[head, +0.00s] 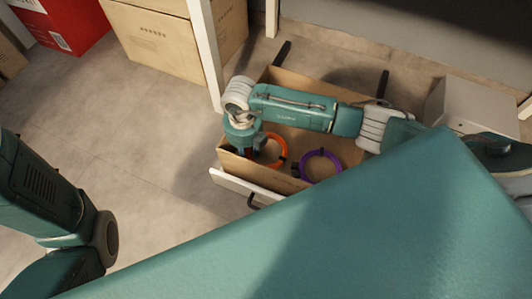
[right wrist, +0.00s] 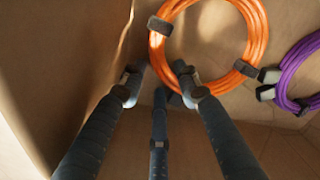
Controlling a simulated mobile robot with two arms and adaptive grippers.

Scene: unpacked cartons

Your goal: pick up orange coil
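The orange coil (head: 284,148) lies in an open cardboard carton, partly hidden by my right arm in the head view. In the right wrist view the orange coil (right wrist: 258,32) is a ring of cable with dark straps, at the top centre. My right gripper (right wrist: 160,86) has its dark fingers spread apart with nothing held between them. Its right finger overlaps the coil's lower left edge; I cannot tell whether they touch. In the head view this gripper points down into the carton's left end. My left arm shows at the left edge, but its gripper does not.
A purple coil (head: 322,178) lies right of the orange one, also in the right wrist view (right wrist: 290,72). The carton's wall (right wrist: 60,60) is close left of my right fingers. Closed cartons (head: 165,42) and a red box (head: 68,24) stand at the back left. A white post rises near the carton.

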